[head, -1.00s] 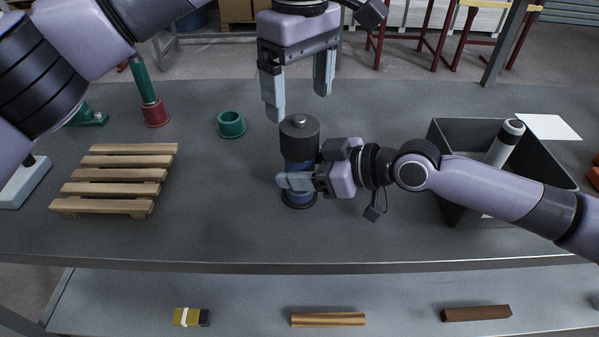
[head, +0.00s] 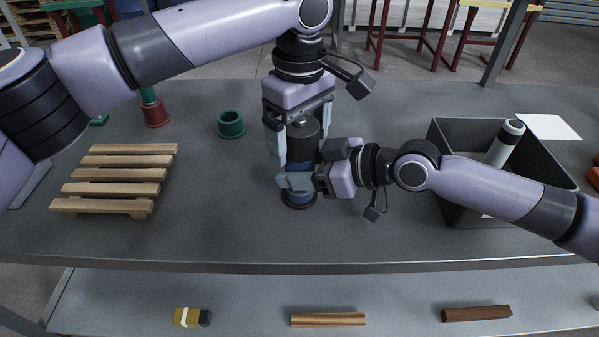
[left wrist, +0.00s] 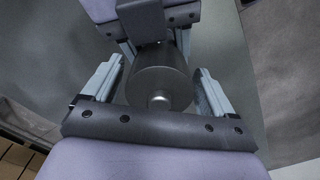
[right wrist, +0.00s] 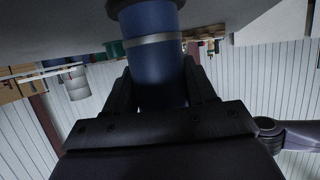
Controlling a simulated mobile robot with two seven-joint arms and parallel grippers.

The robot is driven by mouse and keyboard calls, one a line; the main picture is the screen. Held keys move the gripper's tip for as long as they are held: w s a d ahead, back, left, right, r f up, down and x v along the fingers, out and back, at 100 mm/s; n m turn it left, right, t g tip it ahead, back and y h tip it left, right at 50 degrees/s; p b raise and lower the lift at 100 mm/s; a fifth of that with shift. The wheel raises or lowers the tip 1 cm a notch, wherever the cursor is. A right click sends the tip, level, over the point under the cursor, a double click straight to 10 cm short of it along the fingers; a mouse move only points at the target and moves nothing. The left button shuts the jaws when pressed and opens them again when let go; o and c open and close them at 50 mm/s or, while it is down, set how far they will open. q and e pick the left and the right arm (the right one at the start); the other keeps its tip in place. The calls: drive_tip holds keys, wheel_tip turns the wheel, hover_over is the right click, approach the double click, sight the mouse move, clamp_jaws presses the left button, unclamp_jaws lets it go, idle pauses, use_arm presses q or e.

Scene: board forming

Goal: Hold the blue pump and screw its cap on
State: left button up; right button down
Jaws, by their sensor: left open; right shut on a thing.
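The blue pump (head: 306,199) stands upright on the table, its blue body partly hidden by my right gripper. It also shows in the right wrist view (right wrist: 152,60), between the fingers. Its dark grey cap (head: 303,133) sits on top; the left wrist view shows the cap (left wrist: 158,85) from above with a small metal knob. My right gripper (head: 302,181) is shut around the pump body from the right. My left gripper (head: 300,152) points down from above, its open fingers on either side of the cap. In the left wrist view gaps show between fingers and cap.
A small wooden pallet (head: 118,176) lies at the left. A green ring-shaped cup (head: 231,126) and a red-based green part (head: 156,113) stand behind. A dark bin (head: 447,172) with a white cylinder (head: 505,145) is at the right. The front middle table is clear.

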use_arm(q)
drive_tip(key=c, duration=1.1)
drive_tip(key=shift+o, duration=0.2)
drive_tip(key=shift+m, duration=1.7)
